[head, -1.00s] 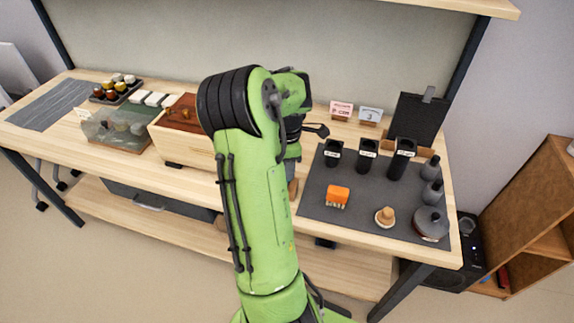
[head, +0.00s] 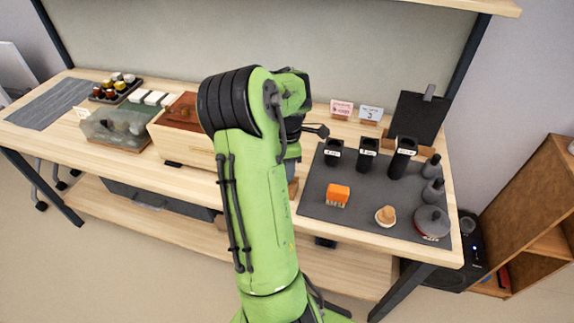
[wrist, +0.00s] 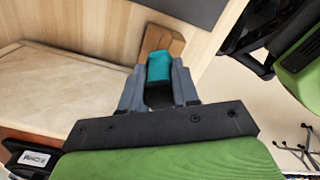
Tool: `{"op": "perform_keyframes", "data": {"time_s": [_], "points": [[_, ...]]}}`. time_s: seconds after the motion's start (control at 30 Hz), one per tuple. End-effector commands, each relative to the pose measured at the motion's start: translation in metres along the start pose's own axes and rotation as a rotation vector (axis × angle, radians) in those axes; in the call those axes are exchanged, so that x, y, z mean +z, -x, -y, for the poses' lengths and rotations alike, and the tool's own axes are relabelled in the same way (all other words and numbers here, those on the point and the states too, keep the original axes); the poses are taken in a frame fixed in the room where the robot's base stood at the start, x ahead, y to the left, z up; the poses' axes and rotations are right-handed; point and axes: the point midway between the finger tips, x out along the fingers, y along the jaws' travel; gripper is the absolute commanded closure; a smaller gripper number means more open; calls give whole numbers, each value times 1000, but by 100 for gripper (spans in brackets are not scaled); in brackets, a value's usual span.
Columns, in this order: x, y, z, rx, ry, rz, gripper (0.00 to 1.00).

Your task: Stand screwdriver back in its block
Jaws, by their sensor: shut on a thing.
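In the wrist view my gripper (wrist: 157,72) is shut on a teal piece (wrist: 160,66), which looks like the handle of the screwdriver. The rest of the screwdriver, with its shaft and tip, is hidden. A brown wooden block (wrist: 174,38) shows just beyond the teal piece, at the table edge. I cannot tell whether the two touch or whether any of the screwdriver is in the block. In the head view my green arm hides my gripper and the screwdriver. A brown bit, probably the block (head: 293,187), peeks out right of the arm.
A dark mat (head: 350,215) to the right bears an orange brush-like thing (head: 337,195), a wooden knob (head: 385,216), black labelled holders (head: 367,155) and grey round pieces (head: 431,222). A wooden box (head: 183,145) stands left of my arm.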

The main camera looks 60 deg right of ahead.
Motion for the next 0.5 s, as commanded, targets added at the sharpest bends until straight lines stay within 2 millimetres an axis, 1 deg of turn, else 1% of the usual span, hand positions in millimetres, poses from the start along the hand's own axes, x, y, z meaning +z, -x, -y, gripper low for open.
{"op": "perform_keyframes", "data": {"time_s": [0.5], "points": [[0, -9, 0, 0, 0, 0, 100]]}}
